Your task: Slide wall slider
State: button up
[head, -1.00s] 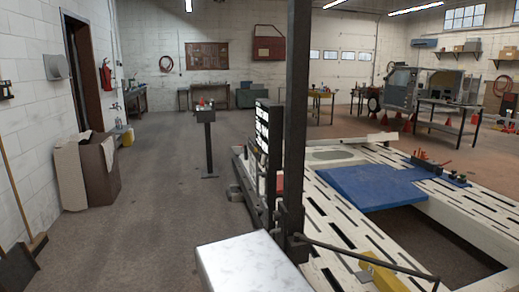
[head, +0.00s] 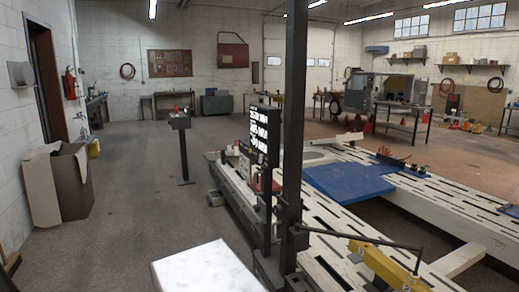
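My gripper is not in view. I cannot make out a wall slider on any of the visible walls. The left wall (head: 20,110) is white block with a dark doorway (head: 45,85), a fire extinguisher (head: 69,84) and a small grey box (head: 20,75). The far wall (head: 200,37) carries a brown board (head: 170,63) and a red door panel (head: 232,50).
A dark post (head: 293,120) rises close in front, with a lettered black panel (head: 262,133) beside it. The slotted white frame bench (head: 385,235) with a blue plate (head: 345,183) fills the right. A pedestal (head: 183,150) stands left of it.

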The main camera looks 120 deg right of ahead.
aim_at(297, 242)
jog(key=u, duration=0.1)
jog(key=i, duration=0.1)
jog(key=z, duration=4.2)
jog(key=i, duration=0.15)
jog(key=u, duration=2.65)
jog(key=k, duration=0.15)
jog(key=z, duration=2.45)
jog(key=k, duration=0.15)
jog(key=z, duration=0.5)
